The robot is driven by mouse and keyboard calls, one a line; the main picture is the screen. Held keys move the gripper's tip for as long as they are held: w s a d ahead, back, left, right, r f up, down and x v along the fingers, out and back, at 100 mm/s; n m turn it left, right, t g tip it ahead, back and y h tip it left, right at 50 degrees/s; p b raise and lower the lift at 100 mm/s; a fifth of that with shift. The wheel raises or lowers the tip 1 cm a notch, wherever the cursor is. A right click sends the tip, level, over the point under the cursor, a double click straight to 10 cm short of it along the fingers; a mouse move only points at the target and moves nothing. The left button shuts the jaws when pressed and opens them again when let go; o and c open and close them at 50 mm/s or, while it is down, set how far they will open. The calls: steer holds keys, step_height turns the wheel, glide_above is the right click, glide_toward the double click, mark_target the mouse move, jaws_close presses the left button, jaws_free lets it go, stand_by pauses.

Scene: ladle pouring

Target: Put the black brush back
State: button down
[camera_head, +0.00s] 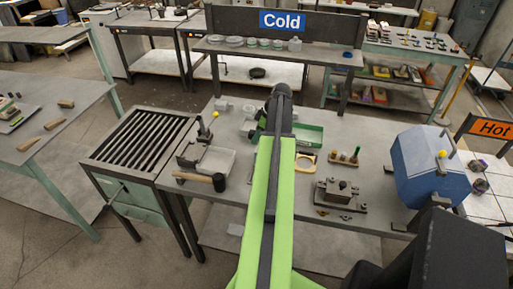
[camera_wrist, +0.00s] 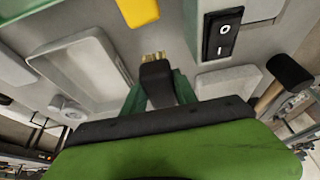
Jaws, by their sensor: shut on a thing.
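The black brush (camera_wrist: 155,75) is in the wrist view, with short tan bristles at its upper end. My gripper (camera_wrist: 158,88) is shut on it, one green finger on each side. The bristles point away from the wrist, and I cannot tell whether they touch the surface beyond. In the head view my green arm reaches over the middle table, and its far end (camera_head: 280,92) hides the brush. A small wooden stand (camera_head: 344,159) with several upright tools is on the table right of my arm. I cannot tell if it is the brush's place.
A black-headed hammer (camera_head: 217,182) lies left of my arm, beside a grey tray (camera_head: 215,160). A green tray (camera_head: 308,137), a yellow frame (camera_head: 304,162) and a metal mould (camera_head: 337,190) are right of it. A blue drum (camera_head: 428,165) stands farther right.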

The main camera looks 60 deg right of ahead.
step_height(320, 180, down, 4)
steer(key=b, duration=0.4)
steer(key=shift+f, duration=0.2)
steer(key=shift+r, duration=0.25)
steer(key=shift+f, duration=0.2)
steer(key=c, duration=1)
jaws_free()
steer(key=shift+o, duration=0.2)
steer(key=shift+r+p, duration=0.4)
steer(key=shift+r, duration=0.1)
steer(key=p+v, duration=1)
steer(key=v, duration=0.1)
